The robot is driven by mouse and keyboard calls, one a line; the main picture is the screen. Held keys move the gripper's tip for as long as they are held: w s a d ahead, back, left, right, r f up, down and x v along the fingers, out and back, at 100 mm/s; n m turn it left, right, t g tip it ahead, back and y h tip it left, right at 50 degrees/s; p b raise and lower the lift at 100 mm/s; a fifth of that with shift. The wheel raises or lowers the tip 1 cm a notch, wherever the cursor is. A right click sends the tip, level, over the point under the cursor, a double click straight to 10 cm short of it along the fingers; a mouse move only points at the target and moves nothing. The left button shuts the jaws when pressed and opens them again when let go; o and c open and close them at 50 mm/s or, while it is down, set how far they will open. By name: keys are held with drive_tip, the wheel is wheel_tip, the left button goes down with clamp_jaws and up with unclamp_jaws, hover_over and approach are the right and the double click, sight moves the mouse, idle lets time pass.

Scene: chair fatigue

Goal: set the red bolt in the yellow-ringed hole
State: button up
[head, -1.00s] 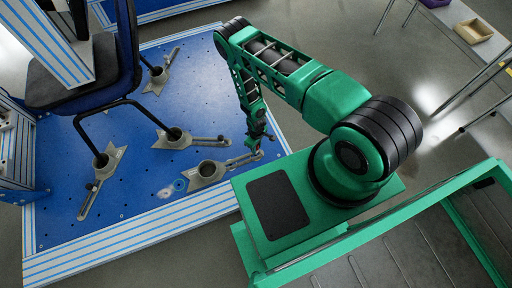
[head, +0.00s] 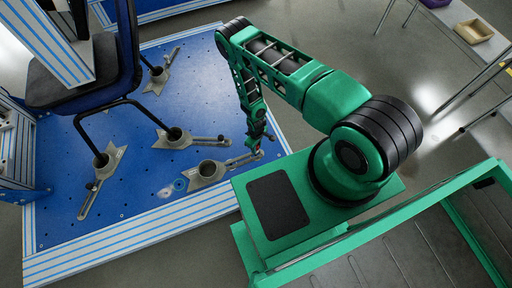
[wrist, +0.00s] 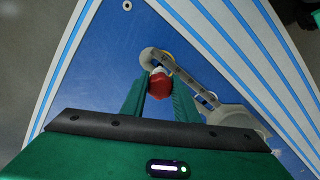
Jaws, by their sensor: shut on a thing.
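The red bolt (wrist: 160,86) shows in the wrist view between the two green fingers of my gripper (wrist: 160,100), which is shut on it. A pale part of the bolt shows just beyond its red head. Part of a yellow ring (wrist: 168,57) shows at the end of the grey slotted clamp bar (wrist: 188,80), just past the bolt. The hole itself is hidden, and I cannot tell whether the bolt tip is in it. In the head view my gripper (head: 257,150) is low over the end of the clamp bar (head: 242,159), near the blue plate's right edge.
The blue plate (head: 140,215) has a striped raised edge (head: 130,240). Several grey clamp feet stand on it, one (head: 208,173) on this bar. A dark chair (head: 75,80) stands at the left. My green base is at the right.

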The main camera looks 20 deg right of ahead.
drive_tip(key=shift+f, duration=2.45)
drive_tip(key=o, duration=1.1)
drive_tip(key=shift+c, duration=0.2)
wheel_tip(320, 180, up, 11)
drive_tip(key=shift+f, duration=0.1)
drive_tip(key=shift+w, duration=0.1)
